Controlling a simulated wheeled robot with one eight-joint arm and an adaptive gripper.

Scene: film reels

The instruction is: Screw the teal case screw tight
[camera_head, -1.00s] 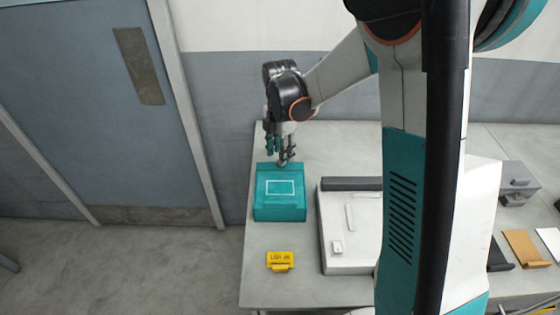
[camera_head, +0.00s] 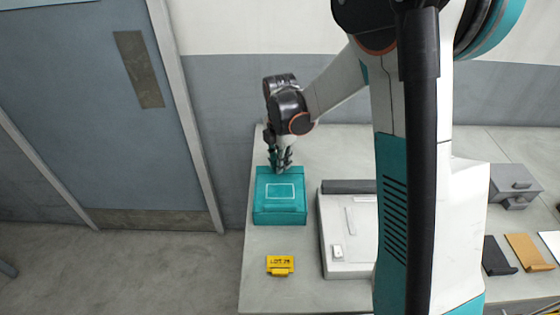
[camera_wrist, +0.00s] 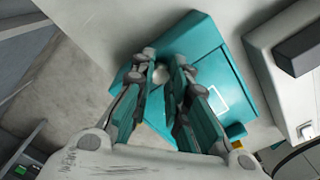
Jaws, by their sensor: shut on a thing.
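The teal case (camera_head: 279,206) sits closed on the left end of the table, with a white rectangle outlined on its lid. My gripper (camera_head: 283,171) is at the far edge of the case, pointing down. In the wrist view the teal case (camera_wrist: 208,62) lies under the fingers of my gripper (camera_wrist: 162,68). A pale round screw head (camera_wrist: 161,73) shows between the fingertips, which are shut on it. The screw's shaft is hidden, and I cannot tell how far it is in.
A yellow label stand (camera_head: 280,264) stands in front of the case. A white flat machine (camera_head: 345,262) with a dark bar lies close to the right. A grey drawer box (camera_head: 515,185) and several flat coloured pieces are farther right. The table's left edge (camera_head: 247,222) is near the case.

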